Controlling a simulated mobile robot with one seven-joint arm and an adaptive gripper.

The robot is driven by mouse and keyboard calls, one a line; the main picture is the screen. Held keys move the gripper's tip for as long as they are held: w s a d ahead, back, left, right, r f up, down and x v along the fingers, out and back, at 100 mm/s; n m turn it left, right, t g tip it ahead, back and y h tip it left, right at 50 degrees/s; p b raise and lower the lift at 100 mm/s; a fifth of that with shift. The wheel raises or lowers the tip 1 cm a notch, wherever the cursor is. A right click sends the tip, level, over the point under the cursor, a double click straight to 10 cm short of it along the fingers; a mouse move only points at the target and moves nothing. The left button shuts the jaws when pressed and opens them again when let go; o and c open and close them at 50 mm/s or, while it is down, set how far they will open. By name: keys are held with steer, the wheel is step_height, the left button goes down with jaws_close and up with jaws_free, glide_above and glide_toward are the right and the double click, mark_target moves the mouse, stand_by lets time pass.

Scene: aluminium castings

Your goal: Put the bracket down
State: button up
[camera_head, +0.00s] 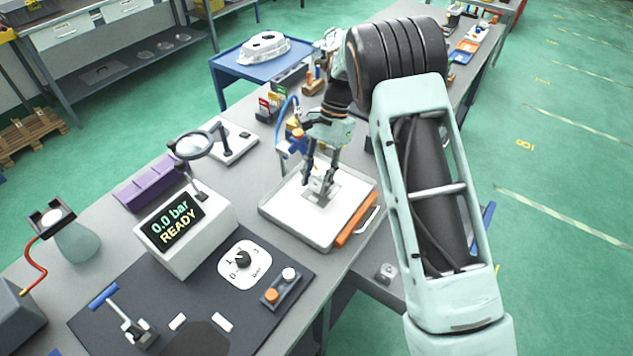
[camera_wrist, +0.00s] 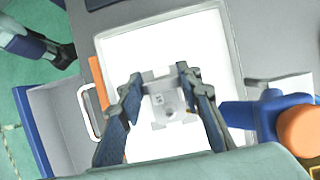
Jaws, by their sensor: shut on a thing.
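The bracket (camera_head: 323,189) is a small grey metal casting with a hole and a small mark on its face, seen also in the wrist view (camera_wrist: 168,104). My gripper (camera_head: 319,176) points down, and its two fingers (camera_wrist: 165,92) are shut on the bracket, one on each side. The bracket is over the bright white panel (camera_head: 290,207), which has a pale raised rim. I cannot tell whether the bracket touches the panel. The fingers hide part of the bracket in the head view.
An orange bar (camera_head: 357,219) and a handle lie along the panel's right edge. A magnifier (camera_head: 195,146), a display box reading 0.0 bar READY (camera_head: 187,235) and a purple bin (camera_head: 152,183) stand to the left. A blue table (camera_head: 232,70) holds a large casting (camera_head: 262,46) behind.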

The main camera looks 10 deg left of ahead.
steer(key=shift+f, duration=0.8)
steer(key=shift+f, duration=0.15)
steer(key=o, duration=1)
steer(key=b+v, duration=0.1)
steer(key=v, duration=1.1)
